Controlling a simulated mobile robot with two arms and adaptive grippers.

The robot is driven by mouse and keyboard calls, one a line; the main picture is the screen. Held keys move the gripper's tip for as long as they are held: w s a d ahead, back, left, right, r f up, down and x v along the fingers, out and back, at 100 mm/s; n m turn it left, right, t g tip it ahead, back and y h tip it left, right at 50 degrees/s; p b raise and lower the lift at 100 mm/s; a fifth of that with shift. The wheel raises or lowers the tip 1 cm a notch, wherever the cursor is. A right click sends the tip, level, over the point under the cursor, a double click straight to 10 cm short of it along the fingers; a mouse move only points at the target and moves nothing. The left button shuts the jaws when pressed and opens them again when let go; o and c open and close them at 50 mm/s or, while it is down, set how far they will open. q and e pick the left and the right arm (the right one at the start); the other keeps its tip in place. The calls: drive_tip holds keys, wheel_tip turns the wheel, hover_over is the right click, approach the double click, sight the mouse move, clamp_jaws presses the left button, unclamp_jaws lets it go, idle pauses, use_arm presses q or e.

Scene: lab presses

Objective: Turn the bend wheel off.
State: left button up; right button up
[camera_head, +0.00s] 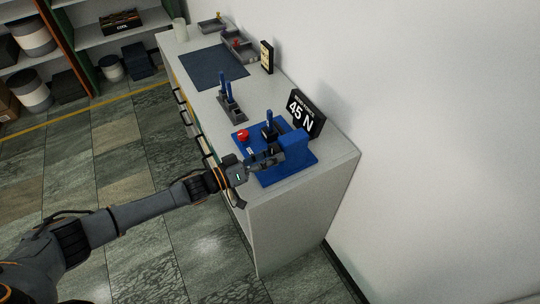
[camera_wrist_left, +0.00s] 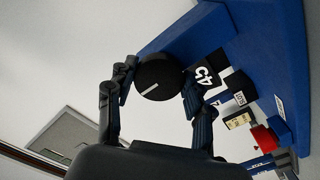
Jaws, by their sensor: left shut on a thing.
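The blue bend press (camera_head: 293,140) stands on a blue base at the near end of the bench. In the left wrist view, the bend wheel (camera_wrist_left: 158,77) is a round black knob with a white line, in front of the blue body (camera_wrist_left: 205,35). My left gripper (camera_head: 270,158) reaches the press from the left. In the wrist view the two fingers of the left gripper (camera_wrist_left: 157,82) are closed on opposite sides of the wheel. In the head view the gripper hides the wheel. My right gripper is out of view.
A red button (camera_head: 243,135) sits on the press base. A black sign (camera_head: 305,108) reading 45 N stands behind it. A wall (camera_head: 430,120) borders the right side.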

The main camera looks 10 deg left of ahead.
use_arm(q)
drive_tip(key=shift+f, duration=0.1)
drive_tip(key=o, duration=1.2)
drive_tip(key=v, duration=1.2)
drive_tip(key=shift+d, duration=0.1)
